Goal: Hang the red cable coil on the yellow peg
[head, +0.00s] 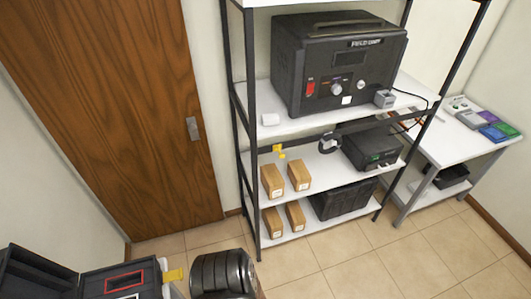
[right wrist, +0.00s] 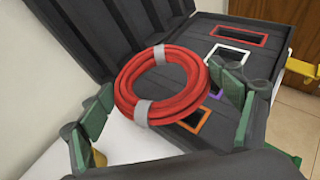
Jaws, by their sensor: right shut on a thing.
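The red cable coil (right wrist: 190,110), bound with two grey bands, shows in the right wrist view. My right gripper (right wrist: 170,100) is shut on it, with green finger pads at its left and right sides. The coil overlaps the open black case (right wrist: 262,22); whether it touches the case is unclear. In the head view, a small yellow piece (head: 279,151) sits at the shelf's left front post. Another yellow piece (head: 175,275) is beside the case at the lower left, and a yellow piece (right wrist: 302,68) shows at the right wrist view's edge. I cannot tell which is the peg. My left gripper is out of view.
The shelf (head: 300,126) holds a large black device (head: 330,70), a smaller black unit (head: 372,148), cardboard boxes (head: 272,181) and a black crate (head: 343,200). A white table (head: 450,140) stands at right.

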